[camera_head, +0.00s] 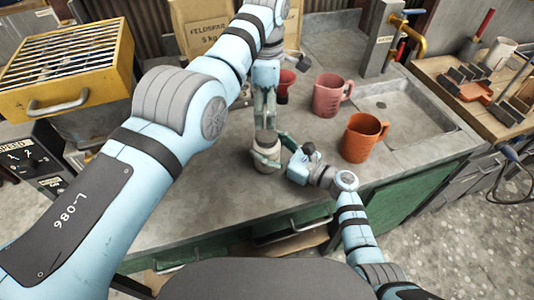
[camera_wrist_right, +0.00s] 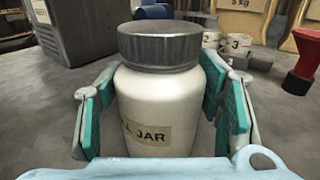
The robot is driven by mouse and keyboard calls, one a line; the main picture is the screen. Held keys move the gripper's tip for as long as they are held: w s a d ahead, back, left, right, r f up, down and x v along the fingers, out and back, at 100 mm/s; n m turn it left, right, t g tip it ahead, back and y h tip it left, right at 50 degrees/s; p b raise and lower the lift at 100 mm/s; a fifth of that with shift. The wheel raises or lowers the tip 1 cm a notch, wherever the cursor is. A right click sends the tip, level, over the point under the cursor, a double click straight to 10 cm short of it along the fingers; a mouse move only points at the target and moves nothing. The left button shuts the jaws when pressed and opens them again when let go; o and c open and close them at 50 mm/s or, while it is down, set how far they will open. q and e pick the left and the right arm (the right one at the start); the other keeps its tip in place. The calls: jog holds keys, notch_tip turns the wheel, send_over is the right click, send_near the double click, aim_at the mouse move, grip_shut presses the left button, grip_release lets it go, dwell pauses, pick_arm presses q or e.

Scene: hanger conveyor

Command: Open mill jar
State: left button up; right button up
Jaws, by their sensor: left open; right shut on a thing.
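The mill jar (camera_head: 264,166) stands upright on the grey worktop, cream with a grey metal lid (camera_head: 265,138). In the right wrist view the jar (camera_wrist_right: 160,110) fills the middle, its label partly reading "JAR", and the lid (camera_wrist_right: 160,45) sits on top. My right gripper (camera_head: 268,153) is shut around the jar's body, with green pads on both sides (camera_wrist_right: 162,105). My left gripper (camera_head: 265,118) points down above the lid, fingers open and apart. The right wrist view does not show my left gripper. The head view does not clearly show the gap between its fingertips and the lid.
A pink jug (camera_head: 328,95) and an orange jug (camera_head: 361,140) stand right of the jar, near the sink (camera_head: 415,105). A red tool (camera_wrist_right: 303,72) and small numbered containers (camera_wrist_right: 238,43) stand behind. A yellow-topped machine (camera_head: 70,65) is at left. A drawer below the counter's front edge is open.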

aim_at(267, 134)
jog(key=c, duration=0.3)
pick_arm(q)
jog(key=shift+r, duration=0.1)
pick_arm(e)
grip_shut()
pick_arm(q)
jog(key=m, duration=1.8)
jog(key=shift+m, duration=0.4)
jog(key=m, duration=0.4)
jog(key=shift+m, duration=0.3)
jog(key=m, duration=0.9)
jog(key=shift+m, duration=0.4)
jog(key=m, duration=0.4)
jog(key=shift+m, duration=0.3)
jog(key=m, duration=0.4)
jog(key=shift+m, duration=0.3)
jog(key=m, duration=0.6)
jog(key=shift+f+m, duration=0.2)
jog(key=shift+m, duration=0.2)
jog(key=shift+f, duration=0.3)
notch_tip(267, 134, down, 7)
jog(key=shift+f, duration=0.1)
